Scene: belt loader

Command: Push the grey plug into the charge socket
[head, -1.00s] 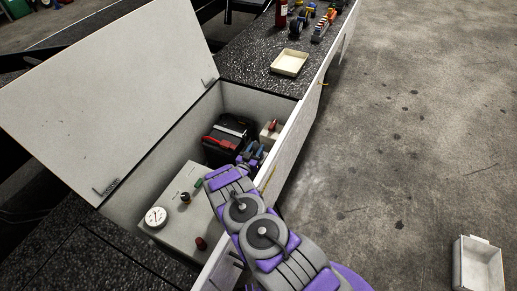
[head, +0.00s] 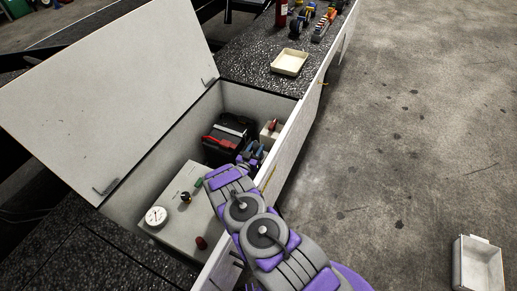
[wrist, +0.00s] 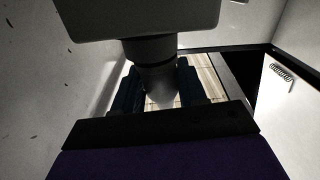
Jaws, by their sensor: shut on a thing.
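My gripper (head: 250,153) reaches down into the open compartment, beside the right wall. In the wrist view its two dark blue fingers (wrist: 157,88) are shut around the grey plug (wrist: 160,84). A darker round collar (wrist: 149,50) sits between the plug and a pale block (wrist: 140,16) at the top of that view. Plug and collar appear in line, but I cannot tell how deep the plug sits or make out the charge socket's opening. In the head view my arm hides the plug.
A black battery (head: 229,136) with red trim lies behind my gripper, beside a small pale box (head: 270,131). A panel with a gauge (head: 156,216) and knobs is left of my arm. The raised lid (head: 105,90) and the compartment's right wall (head: 288,145) bound the space.

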